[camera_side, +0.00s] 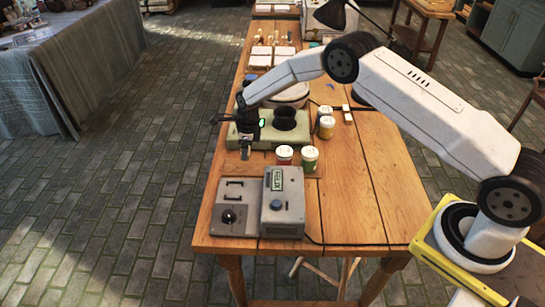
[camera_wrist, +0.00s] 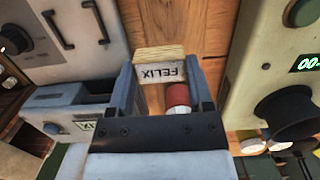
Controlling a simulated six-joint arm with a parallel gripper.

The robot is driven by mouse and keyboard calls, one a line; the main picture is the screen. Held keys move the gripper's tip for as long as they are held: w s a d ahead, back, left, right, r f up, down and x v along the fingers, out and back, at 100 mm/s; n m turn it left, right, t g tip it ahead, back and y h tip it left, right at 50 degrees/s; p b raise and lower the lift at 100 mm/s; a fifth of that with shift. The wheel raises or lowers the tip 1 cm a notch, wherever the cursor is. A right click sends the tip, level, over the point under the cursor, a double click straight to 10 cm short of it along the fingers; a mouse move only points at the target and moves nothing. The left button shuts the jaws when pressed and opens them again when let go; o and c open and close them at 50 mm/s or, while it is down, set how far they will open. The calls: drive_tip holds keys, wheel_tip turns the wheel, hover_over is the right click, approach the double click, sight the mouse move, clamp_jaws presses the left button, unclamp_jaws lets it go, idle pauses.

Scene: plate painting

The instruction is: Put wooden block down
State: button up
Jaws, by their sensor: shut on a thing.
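A pale wooden block (camera_wrist: 160,54) with a label reading FELIX, upside down in the wrist view, sits between the fingertips of my gripper (camera_wrist: 162,80). The gripper is shut on it. In the side view my gripper (camera_side: 246,150) hangs near the table's left edge, behind the grey control boxes and beside the green-grey machine. The block cannot be made out clearly there. I cannot tell from these views how high the block is above the wooden table (camera_side: 345,195).
A grey box marked FELIX (camera_side: 283,215) and a lower grey box (camera_side: 232,205) stand at the near left. Jars with red (camera_side: 284,154) and green (camera_side: 309,158) labels stand right of the gripper. The green-grey machine (camera_side: 295,137) is close by. The table's near right is clear.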

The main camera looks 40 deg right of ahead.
sight(241, 166)
drive_tip(key=shift+w+f, duration=1.1)
drive_tip(key=shift+f, duration=0.15)
drive_tip(key=shift+f, duration=0.15)
drive_tip(key=shift+w+f, duration=0.3)
drive_tip(key=shift+f, duration=1.45)
drive_tip(key=shift+f, duration=0.1)
drive_tip(key=o, duration=1.3)
drive_tip(key=shift+o, duration=0.2)
drive_tip(key=shift+s+d+r, duration=0.15)
drive_tip(key=shift+s+r, duration=0.05)
drive_tip(key=shift+r, duration=1.8)
drive_tip(key=shift+s+d+r, duration=0.15)
drive_tip(key=shift+r, duration=1.9)
drive_tip(key=shift+s+d+r, duration=0.15)
drive_tip(key=shift+s+r, duration=0.05)
drive_tip(key=shift+r, duration=1.8)
